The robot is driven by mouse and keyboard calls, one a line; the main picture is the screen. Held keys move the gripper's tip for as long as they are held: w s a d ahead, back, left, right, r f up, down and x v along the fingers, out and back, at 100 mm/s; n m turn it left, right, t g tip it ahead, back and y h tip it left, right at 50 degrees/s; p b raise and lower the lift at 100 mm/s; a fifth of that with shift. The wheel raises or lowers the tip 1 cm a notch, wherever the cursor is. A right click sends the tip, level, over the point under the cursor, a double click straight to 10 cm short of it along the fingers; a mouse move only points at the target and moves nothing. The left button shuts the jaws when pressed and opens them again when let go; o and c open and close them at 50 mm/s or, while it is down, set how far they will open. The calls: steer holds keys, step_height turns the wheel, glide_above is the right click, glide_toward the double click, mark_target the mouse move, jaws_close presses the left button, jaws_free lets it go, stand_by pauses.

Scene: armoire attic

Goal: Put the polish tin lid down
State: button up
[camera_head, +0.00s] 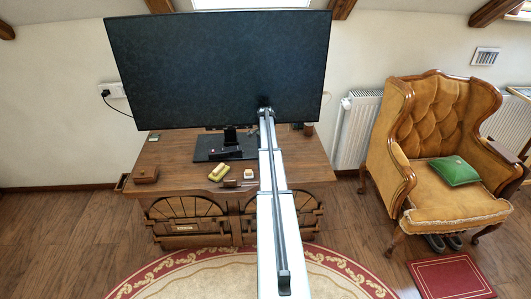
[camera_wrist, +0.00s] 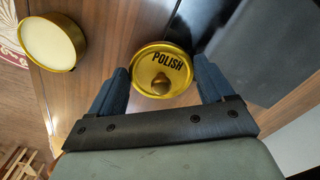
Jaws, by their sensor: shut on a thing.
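The polish tin lid (camera_wrist: 178,83) is a round gold lid with a raised rim, a brown-gold knob and the black word POLISH. It shows in the wrist view between the two dark blue fingers of my gripper (camera_wrist: 162,84), which is shut on it. Wood lies below the lid; I cannot tell whether the lid touches it. A round gold tin (camera_wrist: 53,42) with a pale cream fill sits open at the upper left, apart from the lid. In the head view, my arm hides the gripper, and I cannot make out the lid there.
A large dark monitor (camera_head: 215,70) stands on its base at the back of the wooden desk (camera_head: 170,165). A small brown box (camera_head: 145,174) and a yellow object (camera_head: 219,172) lie on the desktop. Bare wood is free at the left. An armchair (camera_head: 435,150) stands right of the desk.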

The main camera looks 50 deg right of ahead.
steer(key=shift+f, duration=1.15)
steer(key=shift+f, duration=0.15)
steer(key=o, duration=0.9)
step_height(320, 180, up, 12)
steer(key=shift+r, duration=0.15)
